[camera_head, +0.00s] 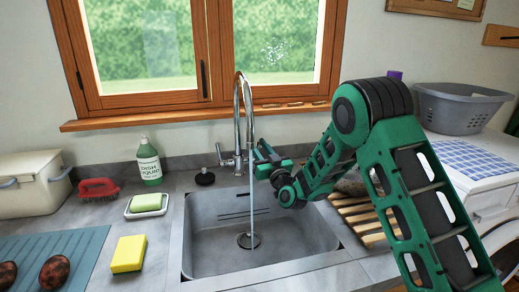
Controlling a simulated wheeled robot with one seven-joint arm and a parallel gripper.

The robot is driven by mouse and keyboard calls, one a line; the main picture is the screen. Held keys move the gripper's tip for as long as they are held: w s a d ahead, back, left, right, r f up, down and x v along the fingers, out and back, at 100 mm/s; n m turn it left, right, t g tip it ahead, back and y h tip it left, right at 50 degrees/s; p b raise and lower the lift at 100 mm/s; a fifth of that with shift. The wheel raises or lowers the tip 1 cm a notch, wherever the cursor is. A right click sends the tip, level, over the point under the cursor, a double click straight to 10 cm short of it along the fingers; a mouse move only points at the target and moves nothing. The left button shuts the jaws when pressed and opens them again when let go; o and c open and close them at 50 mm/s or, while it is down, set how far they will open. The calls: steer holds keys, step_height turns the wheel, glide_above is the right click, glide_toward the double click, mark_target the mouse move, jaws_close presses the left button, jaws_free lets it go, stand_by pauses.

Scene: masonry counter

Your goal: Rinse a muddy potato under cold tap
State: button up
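The curved metal tap (240,95) stands behind the sink, and a thin stream of water (252,200) falls from its spout toward the drain. The tap's lever (220,156) is at its left side. The grey sink basin (205,235) holds no potato that I can see. Two brown potatoes lie on the teal ribbed mat (85,245) at the lower left, one (54,271) whole in view and one (8,273) cut by the picture's edge. My gripper (262,160) is beside the tap and stream, above the basin's back. Its fingers are too small to read, and I see nothing in them.
A black plug (205,178) lies behind the basin. Right are a wooden rack (365,222) and grey basket (460,108).

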steer(key=shift+s+f, duration=0.15)
steer(key=shift+s+f, duration=0.1)
steer(key=shift+s, duration=0.1)
steer(key=shift+v, duration=1)
steer(key=shift+s+d+f, duration=0.2)
steer(key=shift+s+f, duration=0.15)
steer(key=shift+s, duration=0.15)
steer(key=shift+s+d, duration=0.3)
steer(key=shift+s, duration=0.35)
steer(key=shift+s+d+f, duration=0.3)
steer(key=shift+s+f, duration=0.1)
steer(key=shift+f, duration=0.05)
steer(key=shift+r+v, duration=0.15)
steer(key=shift+v, duration=0.85)
steer(key=shift+r+v, duration=0.15)
steer(key=shift+v, duration=0.9)
